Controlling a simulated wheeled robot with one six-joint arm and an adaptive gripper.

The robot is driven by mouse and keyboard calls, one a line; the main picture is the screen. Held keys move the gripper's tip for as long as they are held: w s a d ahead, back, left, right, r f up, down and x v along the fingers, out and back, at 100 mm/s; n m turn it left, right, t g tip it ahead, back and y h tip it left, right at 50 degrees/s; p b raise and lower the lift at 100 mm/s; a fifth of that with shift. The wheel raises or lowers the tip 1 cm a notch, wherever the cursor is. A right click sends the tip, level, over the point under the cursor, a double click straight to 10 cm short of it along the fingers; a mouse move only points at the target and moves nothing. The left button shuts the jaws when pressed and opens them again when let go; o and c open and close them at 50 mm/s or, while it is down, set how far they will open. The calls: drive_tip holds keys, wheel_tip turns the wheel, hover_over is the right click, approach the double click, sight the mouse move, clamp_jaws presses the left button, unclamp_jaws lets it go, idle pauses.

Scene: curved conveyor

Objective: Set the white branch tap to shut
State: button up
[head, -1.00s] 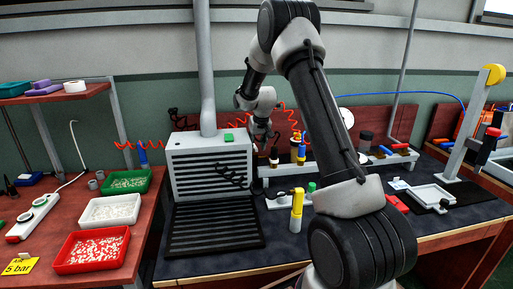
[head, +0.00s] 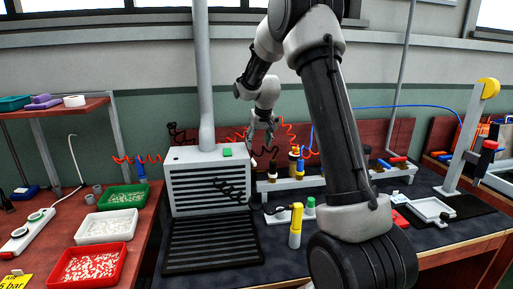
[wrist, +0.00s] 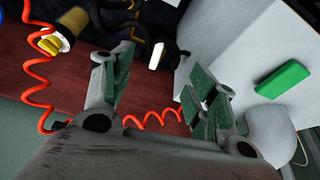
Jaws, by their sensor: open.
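My gripper (head: 262,139) is open and empty. It hangs in front of the back board, above and behind the right end of the grey slatted box. In the wrist view its green-padded fingers (wrist: 162,92) stand wide apart. A small white piece (wrist: 157,55), which looks like a tap lever, sits on a dark fitting with brass parts beyond the gap between the fingers. The gripper does not appear to touch it. I cannot tell for sure that it is the white branch tap, or how its lever is set. I cannot make out the tap in the head view.
The grey slatted box (head: 208,190) with a green block (head: 227,152) on top stands close to the gripper; the block also shows in the wrist view (wrist: 283,78). Red coiled hoses hang nearby.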

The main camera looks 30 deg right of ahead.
drive_tip(key=o, duration=0.4)
drive_tip(key=s+a+r, duration=0.1)
drive_tip(key=s+r, duration=0.4)
drive_tip(key=shift+a, duration=0.25)
drive_tip(key=s+a+r, duration=0.2)
drive_tip(key=s+r, duration=0.1)
drive_tip(key=s, duration=0.7)
drive_tip(key=s+a+r, duration=0.1)
drive_tip(key=s+r, duration=0.2)
drive_tip(key=s, duration=0.6)
drive_tip(key=s+a+r, duration=0.2)
drive_tip(key=s+r, duration=0.2)
drive_tip(key=s, duration=0.6)
drive_tip(key=w+r+m+g, duration=0.25)
drive_tip(key=w+m, duration=0.25)
drive_tip(key=w, duration=0.7)
drive_tip(key=m+g, duration=0.2)
drive_tip(key=m, duration=1.1)
hover_over(253, 160)
drive_tip(key=shift+y, duration=0.3)
wheel_tip(253, 160, down, 21)
drive_tip(key=shift+r, duration=0.1)
drive_tip(key=shift+w+f, duration=0.2)
drive_tip(key=shift+f, duration=0.25)
wheel_tip(253, 160, down, 8)
drive_tip(key=shift+r, duration=0.25)
